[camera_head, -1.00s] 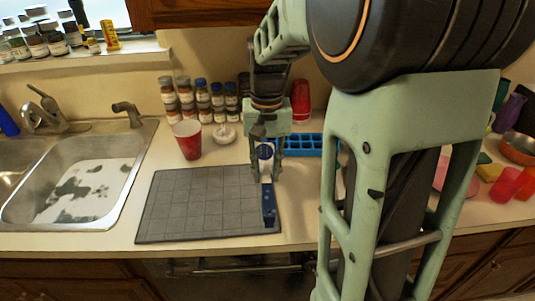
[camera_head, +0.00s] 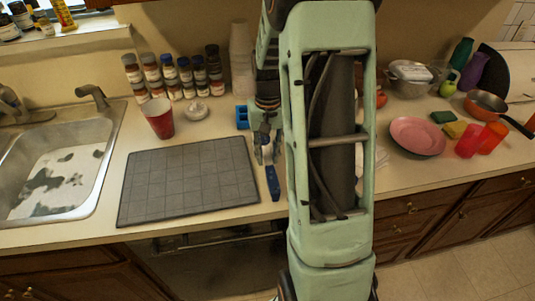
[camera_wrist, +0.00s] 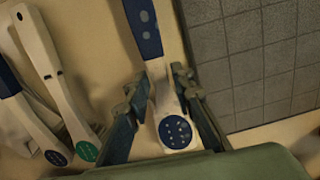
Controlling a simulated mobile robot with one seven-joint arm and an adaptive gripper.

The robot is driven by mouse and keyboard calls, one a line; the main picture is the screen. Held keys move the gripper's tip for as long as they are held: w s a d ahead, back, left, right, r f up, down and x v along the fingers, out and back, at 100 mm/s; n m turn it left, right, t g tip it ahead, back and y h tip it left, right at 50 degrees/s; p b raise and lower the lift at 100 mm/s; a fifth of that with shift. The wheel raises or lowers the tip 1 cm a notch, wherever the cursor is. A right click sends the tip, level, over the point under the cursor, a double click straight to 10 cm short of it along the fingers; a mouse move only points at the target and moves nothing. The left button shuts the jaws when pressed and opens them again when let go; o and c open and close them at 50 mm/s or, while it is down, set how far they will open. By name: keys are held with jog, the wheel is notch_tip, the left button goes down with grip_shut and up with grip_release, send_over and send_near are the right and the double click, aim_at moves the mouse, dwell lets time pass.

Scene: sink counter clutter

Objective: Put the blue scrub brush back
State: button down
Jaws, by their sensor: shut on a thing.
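The blue scrub brush (camera_head: 272,183), blue and white, is in my gripper (camera_head: 266,155), near the front edge of the counter, just right of the grey mat. In the wrist view, the brush (camera_wrist: 145,32) shows a blue end with pale dots at the top, a white neck, and a round blue dotted end between the fingers. My gripper (camera_wrist: 158,88) is shut on the white part. I cannot tell whether the brush touches the counter. My arm hides the counter just to the right.
The grey mat (camera_head: 187,182) lies to the left. A blue tray (camera_head: 242,117) is partly hidden behind my arm. White-handled tools (camera_wrist: 52,75) lie left in the wrist view. A red cup (camera_head: 159,118) stands behind the mat; a pink plate (camera_head: 417,137) lies right.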

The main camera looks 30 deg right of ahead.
aim_at(268, 157)
jog(key=shift+f, duration=0.15)
jog(key=c, duration=1.7)
grip_release()
jog(key=shift+o, duration=0.2)
notch_tip(268, 157, up, 12)
jog(key=shift+w+d+r, duration=0.15)
jog(key=shift+w+r, duration=0.05)
